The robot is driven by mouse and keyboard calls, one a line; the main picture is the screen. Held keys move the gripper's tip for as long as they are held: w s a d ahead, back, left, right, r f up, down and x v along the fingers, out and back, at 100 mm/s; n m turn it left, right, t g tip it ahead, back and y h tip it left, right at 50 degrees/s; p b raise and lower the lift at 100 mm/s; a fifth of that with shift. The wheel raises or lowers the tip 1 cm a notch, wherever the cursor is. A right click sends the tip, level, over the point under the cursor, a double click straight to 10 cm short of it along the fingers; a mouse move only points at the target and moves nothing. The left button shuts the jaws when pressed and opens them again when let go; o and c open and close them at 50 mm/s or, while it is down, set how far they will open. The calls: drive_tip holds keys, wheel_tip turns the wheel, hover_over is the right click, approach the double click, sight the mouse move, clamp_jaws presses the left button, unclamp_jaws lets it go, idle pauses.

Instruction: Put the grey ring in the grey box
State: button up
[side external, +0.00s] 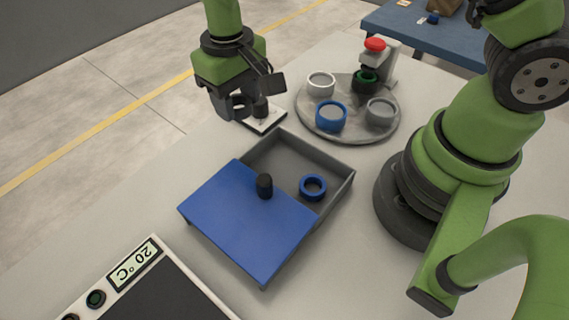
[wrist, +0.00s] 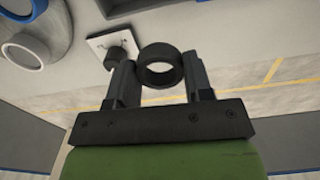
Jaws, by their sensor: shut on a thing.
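My gripper (side external: 250,100) hangs at the upper left in the side view, beyond the far corner of the grey box. It is shut on a dark grey ring (wrist: 160,66), which stands on edge between the two fingers in the wrist view. In the side view the ring (side external: 237,107) is partly hidden by the fingers. The grey box (side external: 318,152) sits mid-table, partly covered by a blue lid (side external: 240,222) with a black knob (side external: 264,185). Its uncovered part is open upward and a blue ring (side external: 313,187) lies inside on the right. The held ring is outside the box.
A white square plate with a black knob (side external: 268,120) lies under my gripper. A round grey tray (side external: 350,138) holds several round pieces, behind the box. A red button (side external: 375,44) stands behind it. A panel reading 20 °C (side external: 135,265) is at the front left.

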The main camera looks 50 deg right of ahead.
hover_over(276, 167)
wheel_tip(276, 167, down, 10)
drive_tip(key=shift+r, duration=0.25)
idle(0.5)
drive_tip(key=o, duration=0.9)
drive_tip(key=shift+f, duration=0.15)
